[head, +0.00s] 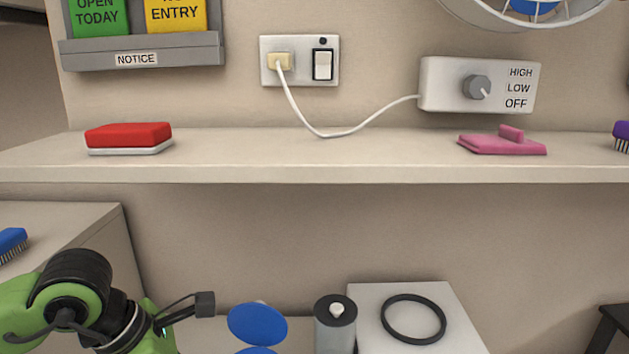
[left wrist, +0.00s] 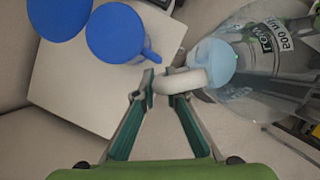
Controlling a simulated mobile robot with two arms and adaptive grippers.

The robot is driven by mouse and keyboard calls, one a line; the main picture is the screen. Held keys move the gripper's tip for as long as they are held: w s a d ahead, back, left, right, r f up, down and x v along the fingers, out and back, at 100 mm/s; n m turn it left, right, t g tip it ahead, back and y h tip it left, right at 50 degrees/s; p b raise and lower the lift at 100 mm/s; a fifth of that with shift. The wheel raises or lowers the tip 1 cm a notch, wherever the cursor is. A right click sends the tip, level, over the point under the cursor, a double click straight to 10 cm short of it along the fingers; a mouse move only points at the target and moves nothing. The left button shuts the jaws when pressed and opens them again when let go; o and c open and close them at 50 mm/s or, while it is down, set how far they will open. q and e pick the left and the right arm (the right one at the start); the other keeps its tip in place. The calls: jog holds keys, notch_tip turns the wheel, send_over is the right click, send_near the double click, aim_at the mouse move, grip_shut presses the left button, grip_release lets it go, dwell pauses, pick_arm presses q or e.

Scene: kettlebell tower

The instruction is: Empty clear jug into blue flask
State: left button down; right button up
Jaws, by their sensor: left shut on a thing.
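The clear jug (left wrist: 262,60) is at the right of the left wrist view. It is transparent, with a light blue part, a "500 ml" label and a white curved piece. My left gripper (left wrist: 168,88) is closed around that white piece, which looks like the handle. In the head view my left gripper (head: 192,312) is at the bottom left, and I cannot make out the jug there. Two round blue things show, one in the head view (head: 257,323) and in the left wrist view (left wrist: 115,32). I cannot tell which is the blue flask. My right gripper is out of view.
A grey canister (head: 336,328) with a white knob stands right of the blue things. The shelf (head: 300,160) above holds a red block (head: 128,136) and a pink tool (head: 503,143).

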pick_arm(q)
jog(key=n, duration=0.1)
jog(key=r+n+t+y, duration=0.1)
jog(key=n, duration=0.1)
jog(key=d+n, duration=0.1)
jog(key=n, duration=0.1)
jog(key=shift+w+r+t, duration=0.3)
jog(key=shift+w, duration=0.1)
jog(key=r+n+y, duration=0.1)
jog(key=n+y, duration=0.1)
jog(key=n, duration=0.3)
jog(key=w+d+r+n+y, duration=0.1)
jog(key=r+n+y, duration=0.1)
jog(key=n, duration=0.3)
jog(key=w+r+n+y, duration=0.1)
jog(key=r+n+y, duration=0.1)
jog(key=n, duration=0.4)
jog(key=shift+d, duration=0.3)
